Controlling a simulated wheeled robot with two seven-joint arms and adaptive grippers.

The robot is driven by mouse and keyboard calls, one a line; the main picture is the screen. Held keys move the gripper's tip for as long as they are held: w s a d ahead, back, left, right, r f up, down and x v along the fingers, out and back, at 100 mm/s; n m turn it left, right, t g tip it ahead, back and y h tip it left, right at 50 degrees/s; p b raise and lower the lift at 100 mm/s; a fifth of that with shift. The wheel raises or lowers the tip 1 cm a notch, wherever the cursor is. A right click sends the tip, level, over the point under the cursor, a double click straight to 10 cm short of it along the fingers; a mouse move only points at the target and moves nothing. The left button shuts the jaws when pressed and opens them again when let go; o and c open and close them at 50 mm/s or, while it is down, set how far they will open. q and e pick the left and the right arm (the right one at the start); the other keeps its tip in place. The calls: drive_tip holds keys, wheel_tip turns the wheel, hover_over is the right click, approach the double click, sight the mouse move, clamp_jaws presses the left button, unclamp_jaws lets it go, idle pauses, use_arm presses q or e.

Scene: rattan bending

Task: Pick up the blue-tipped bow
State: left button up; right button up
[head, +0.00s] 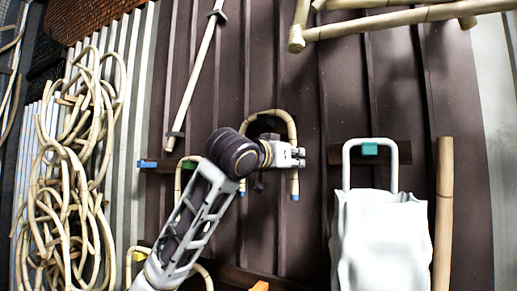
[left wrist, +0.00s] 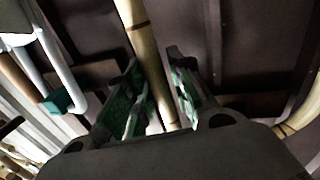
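The blue-tipped bow (head: 290,126) is a tan rattan arch in the head view, with its curve up and blue ends low on both legs. My left gripper (head: 298,155) is at its right leg and covers part of it. In the left wrist view, the fingers of my left gripper (left wrist: 160,100) stand apart, with green inner pads. A rattan length (left wrist: 142,45), seemingly that leg, runs down between them; I cannot tell whether either pad touches it. My right gripper is in neither view.
A white handle (head: 346,165) with a green block (head: 370,149) rises above a pale bag (head: 385,240) at right. A thick pole (head: 442,215) stands beside it. Coiled rattan (head: 65,190) fills the left. Another arch (head: 180,172) is partly behind my arm.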

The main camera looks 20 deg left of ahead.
use_arm(q)
clamp_jaws()
drive_tip(key=shift+r, duration=0.1)
drive_tip(key=shift+r, duration=4.9)
